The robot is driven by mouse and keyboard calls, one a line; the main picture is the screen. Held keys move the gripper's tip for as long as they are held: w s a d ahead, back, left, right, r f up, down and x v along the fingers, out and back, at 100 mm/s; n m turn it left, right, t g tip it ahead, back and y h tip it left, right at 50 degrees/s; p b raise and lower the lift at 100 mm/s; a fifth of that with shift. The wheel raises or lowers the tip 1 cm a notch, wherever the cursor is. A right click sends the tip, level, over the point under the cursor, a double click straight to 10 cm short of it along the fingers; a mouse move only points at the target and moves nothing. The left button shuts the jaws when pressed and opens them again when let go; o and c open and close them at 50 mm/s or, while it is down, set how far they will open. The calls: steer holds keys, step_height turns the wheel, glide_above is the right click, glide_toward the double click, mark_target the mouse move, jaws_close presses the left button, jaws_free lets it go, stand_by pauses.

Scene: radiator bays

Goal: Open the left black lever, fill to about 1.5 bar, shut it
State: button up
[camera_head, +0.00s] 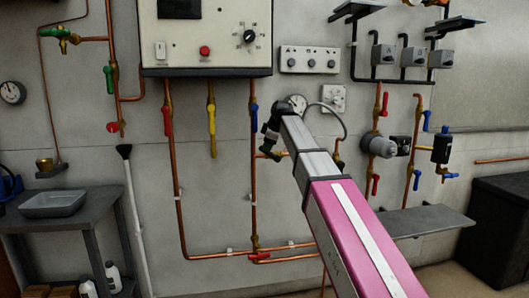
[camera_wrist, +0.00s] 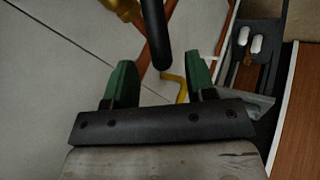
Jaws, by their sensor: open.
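A black lever (camera_wrist: 154,35) hangs in from the top of the wrist view, its rounded end between the two green fingertips of my gripper (camera_wrist: 160,68). The gripper is open, with a gap on both sides of the lever. I cannot tell whether they touch in depth. In the head view my gripper (camera_head: 267,147) is beside the copper pipe below the boiler, and the black lever cannot be made out there. A round white gauge (camera_head: 297,103) is just above my arm; its reading is too small to tell.
The boiler (camera_head: 205,35) hangs above, with red (camera_head: 168,121), yellow (camera_head: 211,118) and blue (camera_head: 254,117) levers under it. A yellow hooked part (camera_wrist: 178,84) shows behind the fingers. A grey shelf (camera_head: 425,221) is at right, a table with a grey tray (camera_head: 53,203) at left.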

mark_target(270, 153)
steer(key=shift+x, duration=2.6)
steer(key=shift+r, duration=0.1)
jaws_close()
